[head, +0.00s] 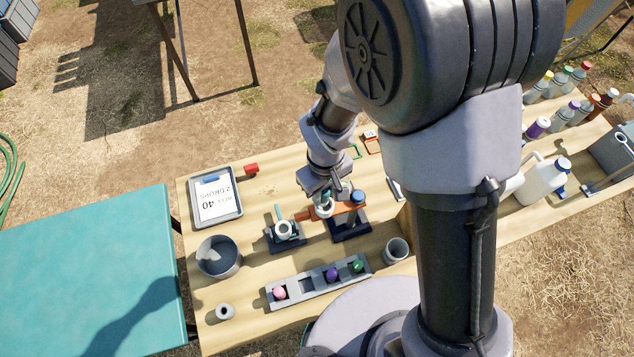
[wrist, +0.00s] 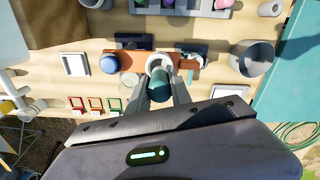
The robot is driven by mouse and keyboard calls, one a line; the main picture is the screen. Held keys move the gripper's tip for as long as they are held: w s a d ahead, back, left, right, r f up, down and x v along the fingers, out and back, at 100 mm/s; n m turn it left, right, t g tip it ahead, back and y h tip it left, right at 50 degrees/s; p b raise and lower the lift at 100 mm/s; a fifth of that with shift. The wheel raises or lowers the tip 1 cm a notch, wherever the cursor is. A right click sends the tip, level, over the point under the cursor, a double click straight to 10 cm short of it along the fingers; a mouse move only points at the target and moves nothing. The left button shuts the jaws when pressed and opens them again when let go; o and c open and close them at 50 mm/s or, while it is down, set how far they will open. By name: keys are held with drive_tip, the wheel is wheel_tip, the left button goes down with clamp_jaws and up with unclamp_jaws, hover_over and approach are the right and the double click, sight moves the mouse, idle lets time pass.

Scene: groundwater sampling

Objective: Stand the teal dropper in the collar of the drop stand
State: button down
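The drop stand has an orange-brown arm (head: 346,209), a blue knob (head: 357,196) and a dark base (head: 350,229). Its pale ring-shaped collar (wrist: 160,61) is at the arm's end in the wrist view. My gripper (wrist: 161,92) is right at the collar, its two fingers on either side of the dark teal dropper (wrist: 160,85), and looks shut on it. The dropper's upper end faces the wrist camera and overlaps the collar's near edge. Its lower end is hidden, so I cannot tell whether it is inside the ring. In the head view my gripper (head: 324,198) covers the dropper.
A small dark stand with a white round piece (head: 284,229) and thin teal post is left of the collar. A grey tray (head: 305,285) with coloured caps lies in front.

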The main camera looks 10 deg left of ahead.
drive_tip(key=shift+s+d+f, duration=0.2)
drive_tip(key=shift+f, duration=0.25)
drive_tip(key=shift+s+d+f, duration=0.15)
drive_tip(key=shift+s+f, duration=0.05)
drive_tip(key=shift+f, duration=0.25)
drive_tip(key=shift+w+r, duration=0.1)
drive_tip(key=shift+r, duration=0.05)
drive_tip(key=c, duration=1.5)
unclamp_jaws()
drive_tip(key=shift+w+a, duration=0.1)
drive_tip(key=shift+c, duration=0.2)
drive_tip(key=o, duration=0.4)
drive_tip(key=shift+c, duration=0.2)
drive_tip(key=shift+r, duration=0.1)
